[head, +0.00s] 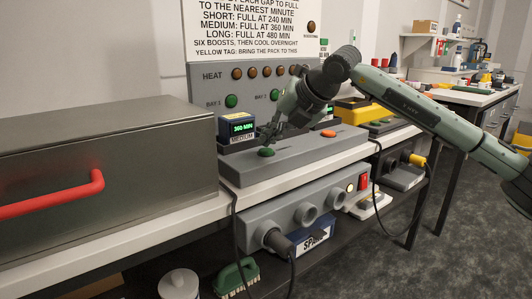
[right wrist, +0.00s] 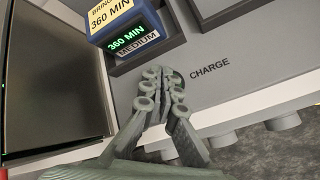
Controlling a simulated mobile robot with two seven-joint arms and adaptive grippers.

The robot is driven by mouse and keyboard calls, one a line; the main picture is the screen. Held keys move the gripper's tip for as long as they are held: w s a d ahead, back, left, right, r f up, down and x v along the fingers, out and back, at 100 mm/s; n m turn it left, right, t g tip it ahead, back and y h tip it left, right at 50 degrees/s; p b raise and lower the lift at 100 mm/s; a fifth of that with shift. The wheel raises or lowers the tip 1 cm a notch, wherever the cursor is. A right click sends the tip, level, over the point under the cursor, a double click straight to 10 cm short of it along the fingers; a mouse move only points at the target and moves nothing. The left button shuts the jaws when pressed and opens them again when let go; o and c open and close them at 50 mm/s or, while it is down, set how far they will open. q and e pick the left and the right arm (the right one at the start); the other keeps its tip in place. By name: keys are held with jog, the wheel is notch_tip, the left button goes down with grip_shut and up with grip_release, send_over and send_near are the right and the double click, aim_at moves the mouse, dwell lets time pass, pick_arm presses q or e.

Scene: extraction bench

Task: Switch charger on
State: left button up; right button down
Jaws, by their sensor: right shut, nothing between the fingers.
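The charger (head: 300,155) is a long grey box on the white bench, with a green button (head: 266,152) near its left end and an orange button (head: 328,133) further right. A blue pack (head: 237,128) reading 360 MIN, labelled MEDIUM, sits at its left end; the pack also shows in the right wrist view (right wrist: 125,22). My right gripper (head: 268,141) is shut and empty, its tips just over the green button. In the right wrist view the fingertips (right wrist: 165,76) cover the button area beside the CHARGE label (right wrist: 210,70). Contact cannot be told. My left gripper is out of view.
A metal box (head: 100,165) with a red handle (head: 60,197) fills the left of the bench. Below the bench edge is a grey socket unit (head: 300,212) with a red switch (head: 363,182). A panel with lamps (head: 231,101) stands behind.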

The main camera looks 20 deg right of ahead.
aim_at(269, 151)
jog(key=shift+f+b, duration=0.45)
jog(key=shift+f, duration=0.1)
dwell(0.7)
jog(key=shift+r, duration=0.1)
jog(key=shift+r+p, duration=0.4)
jog(key=shift+r, duration=0.35)
jog(key=shift+r+p, duration=1.5)
jog(key=shift+r, duration=1)
